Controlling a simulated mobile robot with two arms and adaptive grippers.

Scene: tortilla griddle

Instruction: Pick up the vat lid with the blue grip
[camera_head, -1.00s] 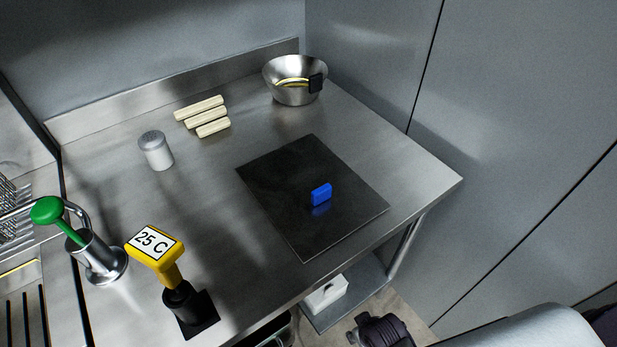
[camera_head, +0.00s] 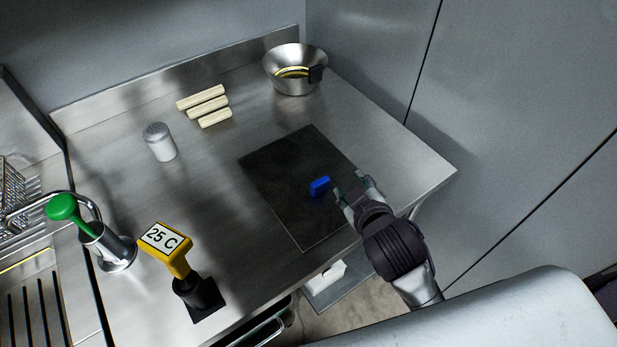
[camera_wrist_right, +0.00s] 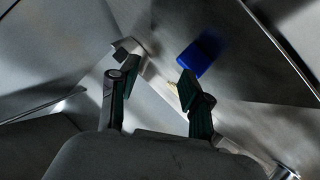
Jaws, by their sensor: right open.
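The vat lid (camera_head: 285,190) is a dark, flat square plate on the steel counter, in the middle of the head view. Its blue grip (camera_head: 320,187) stands up from the plate, right of its centre. My right gripper (camera_head: 348,187) is open and empty, just right of the blue grip and apart from it, over the plate's right edge. In the right wrist view, the blue grip (camera_wrist_right: 200,53) shows beyond the fingertips, up and to the right, not between them. My left gripper is not in view.
A steel bowl (camera_head: 281,85) stands at the back right, with pale rolls (camera_head: 207,108) and a shaker (camera_head: 160,142) to its left. A yellow-topped 25 C handle (camera_head: 172,252) and a green-handled tool (camera_head: 63,207) stand at the front left. The wall is on the right.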

